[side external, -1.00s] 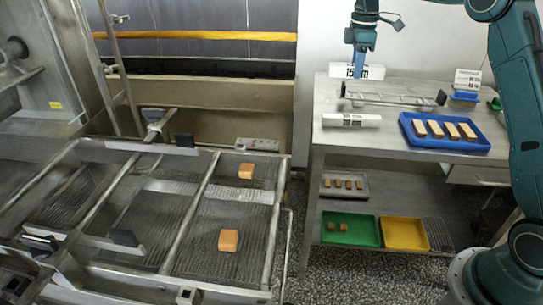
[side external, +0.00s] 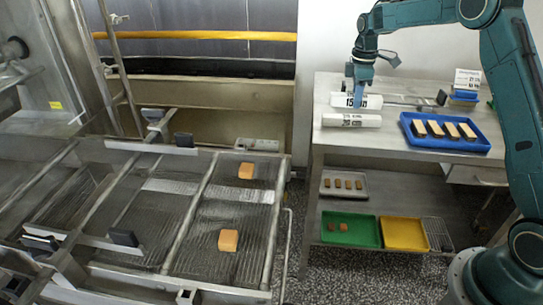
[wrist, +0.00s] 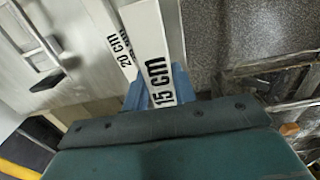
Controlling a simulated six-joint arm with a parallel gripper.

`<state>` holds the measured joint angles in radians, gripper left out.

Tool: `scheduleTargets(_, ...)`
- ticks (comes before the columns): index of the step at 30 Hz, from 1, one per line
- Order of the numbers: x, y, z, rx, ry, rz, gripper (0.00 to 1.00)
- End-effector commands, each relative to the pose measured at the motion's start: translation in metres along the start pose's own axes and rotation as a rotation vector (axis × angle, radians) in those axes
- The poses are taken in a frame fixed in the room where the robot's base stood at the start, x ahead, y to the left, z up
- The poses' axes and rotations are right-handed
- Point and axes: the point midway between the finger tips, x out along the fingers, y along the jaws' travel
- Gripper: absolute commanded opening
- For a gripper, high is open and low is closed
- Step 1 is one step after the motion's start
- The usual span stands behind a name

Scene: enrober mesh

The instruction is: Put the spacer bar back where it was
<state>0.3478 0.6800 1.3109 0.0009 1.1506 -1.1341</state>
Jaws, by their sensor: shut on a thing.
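My gripper (side external: 360,84) is shut on the white 15 cm spacer bar (side external: 375,101), low over the left part of the steel table (side external: 440,166). The white 20 cm spacer bar (side external: 352,120) lies on the table just in front of it. In the wrist view the held 15 cm bar (wrist: 150,45) sits between my blue fingers, its label facing the camera. The 20 cm bar (wrist: 121,45) is beside it, partly covered. I cannot tell if the held bar touches the table.
A metal rack with a black end (side external: 441,98) lies behind the bars. A blue tray (side external: 480,146) with several pieces stands to the right. Green (side external: 349,230) and yellow (side external: 403,234) trays sit on the lower shelf. The mesh conveyor (side external: 215,213) at left carries two orange-brown blocks.

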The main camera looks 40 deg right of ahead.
Motion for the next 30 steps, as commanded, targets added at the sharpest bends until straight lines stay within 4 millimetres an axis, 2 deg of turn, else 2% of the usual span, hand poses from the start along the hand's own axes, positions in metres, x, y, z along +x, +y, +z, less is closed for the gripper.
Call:
scheduleTargets(3, 0.024, -0.001, 0.0, 0.0, -0.002, -0.004, 0.0)
scheduleTargets(9, 0.055, 0.0, 0.0, 0.0, -0.001, -0.002, 0.0)
scheduleTargets(13, 0.065, 0.0, 0.0, 0.0, -0.001, 0.0, 0.0)
scheduleTargets(22, 0.07, 0.0, 0.0, 0.0, -0.001, -0.001, 0.0)
scheduleTargets(30, 0.099, 0.0, 0.0, 0.0, -0.001, -0.002, 0.0)
